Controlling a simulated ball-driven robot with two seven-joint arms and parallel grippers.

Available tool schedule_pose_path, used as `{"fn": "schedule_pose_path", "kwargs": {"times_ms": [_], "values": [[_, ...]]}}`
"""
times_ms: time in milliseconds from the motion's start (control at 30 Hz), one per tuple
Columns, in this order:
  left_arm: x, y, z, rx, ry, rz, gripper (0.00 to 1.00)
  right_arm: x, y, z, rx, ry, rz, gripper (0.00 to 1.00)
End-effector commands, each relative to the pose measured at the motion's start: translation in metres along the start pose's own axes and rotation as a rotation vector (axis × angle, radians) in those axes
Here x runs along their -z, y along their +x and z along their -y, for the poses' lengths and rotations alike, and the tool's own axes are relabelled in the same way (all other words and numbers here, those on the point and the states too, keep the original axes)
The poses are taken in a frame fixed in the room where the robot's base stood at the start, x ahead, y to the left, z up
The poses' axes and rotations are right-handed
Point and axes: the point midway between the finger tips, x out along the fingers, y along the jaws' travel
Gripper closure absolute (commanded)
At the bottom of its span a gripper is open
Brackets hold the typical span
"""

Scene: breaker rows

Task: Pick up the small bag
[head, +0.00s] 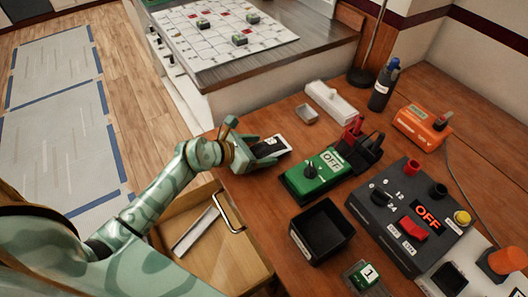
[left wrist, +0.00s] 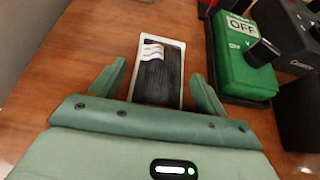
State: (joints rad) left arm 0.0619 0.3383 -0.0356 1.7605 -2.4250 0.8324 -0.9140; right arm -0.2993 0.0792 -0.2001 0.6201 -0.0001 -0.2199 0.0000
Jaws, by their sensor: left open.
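The small bag (head: 272,145) looks like a flat pale packet with dark contents and a striped label; it lies on the wooden table near its left edge. In the left wrist view the bag (left wrist: 158,72) is straight ahead, its near end between the fingers. My left gripper (head: 253,146) is open at the bag's near end, with a finger on either side. The left wrist view shows a gap between the bag and each finger (left wrist: 157,85). My right gripper is not in view.
A green device marked OFF (head: 315,178) stands right of the bag, with a black open bin (head: 322,232) nearer. A dark control box (head: 410,215) is farther right. An open drawer (head: 205,235) is below the table edge.

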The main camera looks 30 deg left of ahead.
Motion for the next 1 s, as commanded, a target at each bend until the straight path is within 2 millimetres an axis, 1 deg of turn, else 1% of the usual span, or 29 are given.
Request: {"fn": "schedule_pose_path", "kwargs": {"times_ms": [33,67,100,167,200,233,567,667,767,833,867,967,1000], "values": [[0.0,0.0,0.0,0.0,0.0,0.0,0.25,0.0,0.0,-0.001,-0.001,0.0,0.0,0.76],[0.0,-0.001,0.0,0.0,0.0,0.0,0.28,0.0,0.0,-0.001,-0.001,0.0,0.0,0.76],[0.0,-0.001,0.0,0.0,0.0,0.0,0.39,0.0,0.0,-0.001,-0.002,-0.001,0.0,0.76],[0.0,-0.001,0.0,0.0,0.0,0.0,0.55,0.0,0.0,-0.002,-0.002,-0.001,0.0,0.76],[0.0,-0.001,0.0,0.0,0.0,0.0,0.67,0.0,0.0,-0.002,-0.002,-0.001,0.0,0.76],[0.0,-0.001,0.0,0.0,0.0,0.0,0.75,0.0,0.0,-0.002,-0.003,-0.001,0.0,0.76],[-0.002,-0.002,0.0,-0.001,0.001,0.001,0.75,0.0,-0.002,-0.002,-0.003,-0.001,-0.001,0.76],[-0.01,-0.006,0.0,-0.001,0.002,0.002,0.75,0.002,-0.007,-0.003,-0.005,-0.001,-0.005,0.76],[-0.024,-0.013,0.0,-0.001,0.004,0.004,0.75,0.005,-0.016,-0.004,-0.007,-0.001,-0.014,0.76],[-0.037,-0.021,-0.001,-0.002,0.007,0.006,0.75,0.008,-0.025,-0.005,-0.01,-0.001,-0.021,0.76],[-0.037,-0.029,-0.001,-0.003,0.005,0.003,0.75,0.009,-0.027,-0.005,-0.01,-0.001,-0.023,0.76],[-0.048,-0.058,-0.001,-0.002,0.006,0.003,0.75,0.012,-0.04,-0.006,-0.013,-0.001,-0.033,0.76],[-0.054,-0.071,-0.001,-0.002,0.008,0.003,0.75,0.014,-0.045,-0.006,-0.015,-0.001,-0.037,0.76]]}}
